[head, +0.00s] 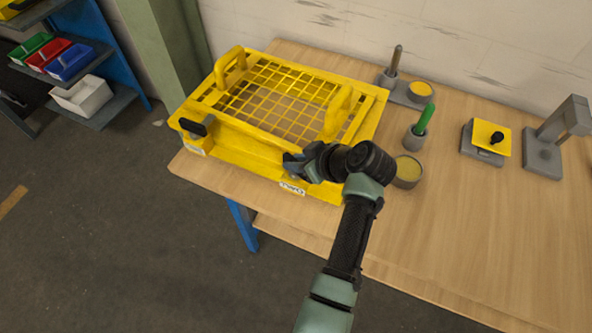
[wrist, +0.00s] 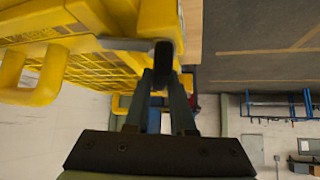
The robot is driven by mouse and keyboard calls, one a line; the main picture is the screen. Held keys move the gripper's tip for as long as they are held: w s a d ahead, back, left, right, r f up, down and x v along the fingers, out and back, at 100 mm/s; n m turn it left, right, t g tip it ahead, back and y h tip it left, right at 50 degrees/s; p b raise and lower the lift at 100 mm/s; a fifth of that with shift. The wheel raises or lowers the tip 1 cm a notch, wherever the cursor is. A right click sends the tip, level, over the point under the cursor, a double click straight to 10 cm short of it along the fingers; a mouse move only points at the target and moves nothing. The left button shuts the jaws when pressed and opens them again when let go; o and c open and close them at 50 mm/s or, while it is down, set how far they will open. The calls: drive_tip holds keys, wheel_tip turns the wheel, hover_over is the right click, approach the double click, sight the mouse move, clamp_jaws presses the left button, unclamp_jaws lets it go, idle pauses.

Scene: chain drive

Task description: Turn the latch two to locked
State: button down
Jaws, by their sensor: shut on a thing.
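The yellow guard (head: 235,150) with a mesh top sits on the wooden table. A black latch (head: 192,127) shows at the left of its front side. My gripper (head: 290,163) is at the right part of the same front side. In the wrist view my gripper (wrist: 163,88) has its two fingers shut on the dark handle of a second latch (wrist: 163,54), against the yellow frame. In the head view my gripper and wrist mostly hide this latch. The small white label (head: 292,188) below it is too small to read, so I cannot confirm its number or setting.
A round tin (head: 407,172) stands close right of my wrist. A grey stand (head: 545,150) is at the far right. The table's front right is clear.

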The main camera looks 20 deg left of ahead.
drive_tip(key=n+b, duration=0.1)
drive_tip(key=n+g+b, duration=0.1)
drive_tip(key=b, duration=0.1)
drive_tip(key=n+g+b, duration=0.1)
drive_tip(key=shift+d+f+y, duration=0.1)
drive_tip(key=shift+f+y, duration=0.15)
drive_tip(key=shift+y, duration=0.05)
drive_tip(key=shift+r+n+g+b, duration=0.1)
drive_tip(key=shift+n+g+b, duration=0.4)
drive_tip(key=shift+b, duration=0.25)
drive_tip(key=c, duration=0.8)
unclamp_jaws()
drive_tip(key=shift+o, duration=0.2)
drive_tip(key=shift+r, duration=0.1)
drive_tip(key=shift+r, duration=0.1)
drive_tip(key=b+v, duration=0.1)
drive_tip(key=v, duration=1.1)
drive_tip(key=shift+d+r, duration=0.2)
drive_tip(key=shift+d, duration=0.05)
